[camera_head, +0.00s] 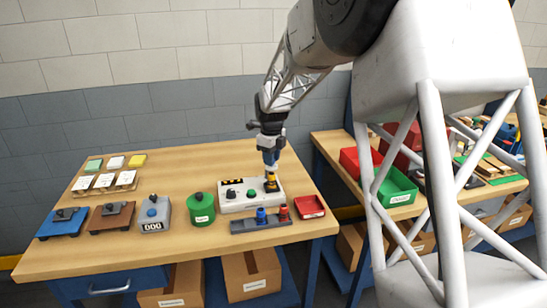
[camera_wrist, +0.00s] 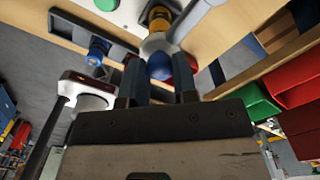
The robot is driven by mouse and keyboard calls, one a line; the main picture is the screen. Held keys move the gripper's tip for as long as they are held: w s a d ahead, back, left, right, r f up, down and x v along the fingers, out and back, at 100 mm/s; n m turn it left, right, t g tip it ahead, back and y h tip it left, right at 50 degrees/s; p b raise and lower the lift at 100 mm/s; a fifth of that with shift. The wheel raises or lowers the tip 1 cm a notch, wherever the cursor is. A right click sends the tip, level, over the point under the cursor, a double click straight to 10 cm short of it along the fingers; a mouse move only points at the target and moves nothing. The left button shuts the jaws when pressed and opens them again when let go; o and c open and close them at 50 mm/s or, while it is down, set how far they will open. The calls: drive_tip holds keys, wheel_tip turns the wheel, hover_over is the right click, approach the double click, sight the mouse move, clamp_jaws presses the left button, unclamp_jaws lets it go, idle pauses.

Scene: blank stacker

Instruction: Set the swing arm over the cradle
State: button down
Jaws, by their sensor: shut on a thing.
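My gripper (camera_head: 270,160) points down over the right end of a white machine base (camera_head: 238,204). In the wrist view its two dark fingers (camera_wrist: 160,82) are shut on a round blue knob (camera_wrist: 160,66). A pale grey bar (camera_wrist: 192,22), which looks like the swing arm, runs from beside the knob toward the upper right. A yellow and black post (camera_head: 271,183) stands just below the gripper; it also shows in the wrist view (camera_wrist: 158,17). I cannot tell which part is the cradle.
A dark rail (camera_head: 244,227) with a blue cylinder (camera_head: 261,216) and a red cylinder (camera_head: 284,213) lies in front of the base.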

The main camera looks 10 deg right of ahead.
drive_tip(key=shift+a, duration=0.1)
drive_tip(key=c, duration=0.9)
unclamp_jaws()
drive_tip(key=shift+r, duration=0.1)
drive_tip(key=shift+r, duration=3.85)
